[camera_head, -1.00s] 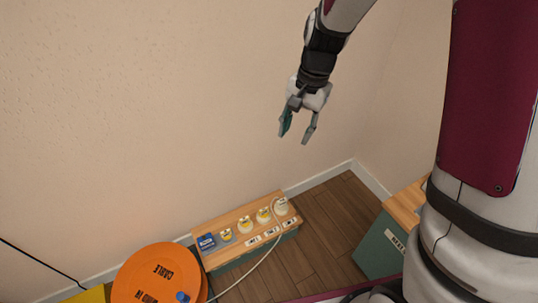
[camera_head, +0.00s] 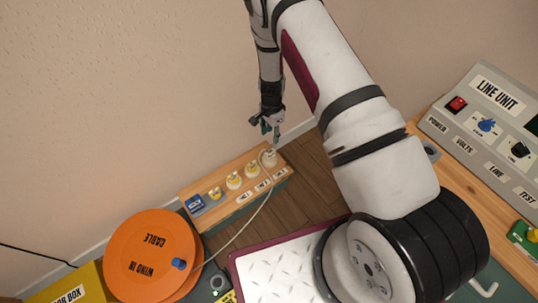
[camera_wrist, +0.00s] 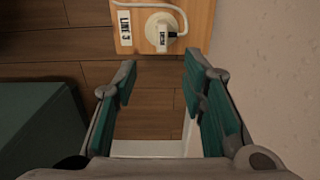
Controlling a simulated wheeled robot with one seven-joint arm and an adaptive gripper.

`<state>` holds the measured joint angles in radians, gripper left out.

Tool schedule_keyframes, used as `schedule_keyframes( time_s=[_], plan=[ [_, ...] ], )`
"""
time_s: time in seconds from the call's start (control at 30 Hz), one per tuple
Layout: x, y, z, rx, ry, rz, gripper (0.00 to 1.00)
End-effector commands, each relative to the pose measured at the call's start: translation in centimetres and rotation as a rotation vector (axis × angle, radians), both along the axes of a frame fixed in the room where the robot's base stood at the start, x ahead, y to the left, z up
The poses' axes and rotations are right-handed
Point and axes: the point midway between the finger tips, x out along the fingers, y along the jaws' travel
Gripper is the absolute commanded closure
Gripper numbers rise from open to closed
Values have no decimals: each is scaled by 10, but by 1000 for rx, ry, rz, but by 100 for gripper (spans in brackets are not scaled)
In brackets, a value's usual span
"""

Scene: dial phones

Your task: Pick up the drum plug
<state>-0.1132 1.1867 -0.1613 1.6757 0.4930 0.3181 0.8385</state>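The drum plug, a round cream plug (camera_head: 270,159) with a white cable, sits in the right end of the wooden socket board (camera_head: 233,162). Its cable runs down toward the orange cable drum (camera_head: 152,257). In the wrist view the plug (camera_wrist: 161,29) is at the top centre, beyond the fingertips, with a small label on it too small to read surely. My gripper (camera_head: 266,130) is just above the plug in the head view. In the wrist view my gripper (camera_wrist: 160,68) is open and empty, its green-padded fingers apart and not touching the plug.
Other cream plugs with yellow marks (camera_head: 234,181) and a blue block (camera_head: 195,203) stand along the board. The wall is close behind it. A grey line unit (camera_head: 485,120) stands on a bench at right. Wooden floor (camera_head: 312,180) is clear right of the board.

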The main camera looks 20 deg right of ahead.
Motion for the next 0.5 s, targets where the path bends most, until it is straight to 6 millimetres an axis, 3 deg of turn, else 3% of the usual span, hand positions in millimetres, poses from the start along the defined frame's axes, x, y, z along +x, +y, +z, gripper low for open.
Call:
schedule_keyframes(
  time_s=[0.3,0.5],
  plan=[
    [-1,0,-60,0,3,0,62],
    [0,0,-78,1,1,1,62]
  ],
)
